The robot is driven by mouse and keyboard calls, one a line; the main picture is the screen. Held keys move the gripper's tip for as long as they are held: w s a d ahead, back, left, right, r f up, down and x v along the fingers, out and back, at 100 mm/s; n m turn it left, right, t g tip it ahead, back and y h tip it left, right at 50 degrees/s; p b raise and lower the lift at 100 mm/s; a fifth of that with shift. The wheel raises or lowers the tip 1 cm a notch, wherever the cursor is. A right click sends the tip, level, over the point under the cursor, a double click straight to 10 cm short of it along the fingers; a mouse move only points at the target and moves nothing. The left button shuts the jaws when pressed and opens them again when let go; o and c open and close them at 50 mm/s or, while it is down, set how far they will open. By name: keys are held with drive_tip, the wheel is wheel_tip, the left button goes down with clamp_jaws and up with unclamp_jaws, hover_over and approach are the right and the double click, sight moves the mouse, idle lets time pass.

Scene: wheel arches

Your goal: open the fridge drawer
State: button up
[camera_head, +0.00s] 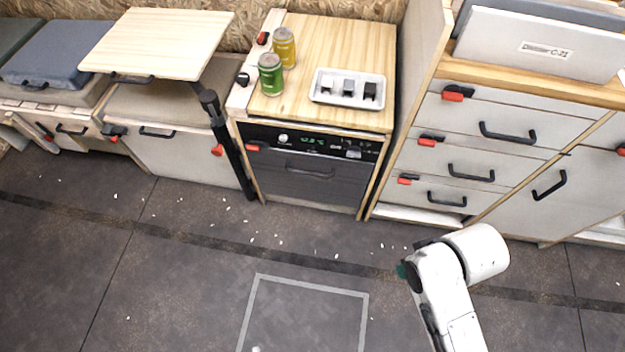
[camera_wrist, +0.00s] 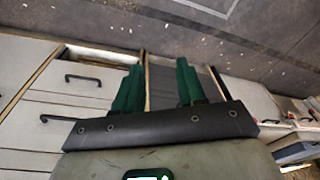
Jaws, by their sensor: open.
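The fridge drawer (camera_head: 312,180) has a dark grey front with a recessed handle (camera_head: 310,172), under a black panel with a lit green display (camera_head: 312,140). It looks closed, flush in its wooden cabinet. In the wrist view, a dark front (camera_wrist: 163,88) that appears to be the fridge shows between and behind my fingers. My gripper (camera_wrist: 158,65) is open, its two dark green fingers apart with nothing between them. In the head view my white arm is at the lower right, apart from the fridge; the gripper is mostly hidden there.
White drawers (camera_head: 470,150) with black handles and red latches stand right of the fridge. A black table leg (camera_head: 228,145) stands close to its left. Two cans (camera_head: 271,75) and a white tray (camera_head: 326,98) sit on top. The floor (camera_head: 200,260) in front is clear except for small white bits.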

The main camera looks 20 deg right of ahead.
drive_tip(key=w+a+f+m+t+y+b, duration=0.3)
drive_tip(key=w+a+f+m+t+b, duration=0.15)
drive_tip(key=w+f+b, duration=0.65)
drive_tip(key=w+a+f+m+t+y+b, duration=0.3)
drive_tip(key=w+f+m+t+b, duration=0.2)
drive_tip(key=w+f+b, duration=0.6)
drive_tip(key=w+f+m+t+h+b, duration=0.1)
drive_tip(key=w+m, duration=0.5)
drive_tip(key=w, duration=1.1)
drive_tip(key=f+t+b, duration=0.1)
drive_tip(key=t+b, duration=0.1)
drive_tip(key=t, duration=0.1)
drive_tip(key=shift+w+a+h+b, duration=0.15)
drive_tip(key=shift+w+h+b, duration=0.2)
drive_tip(key=shift+w+h, duration=0.05)
drive_tip(key=shift+f+t, duration=0.1)
drive_tip(key=shift+t, duration=0.15)
drive_tip(key=shift+c, duration=0.2)
clamp_jaws()
drive_tip(key=shift+m, duration=0.25)
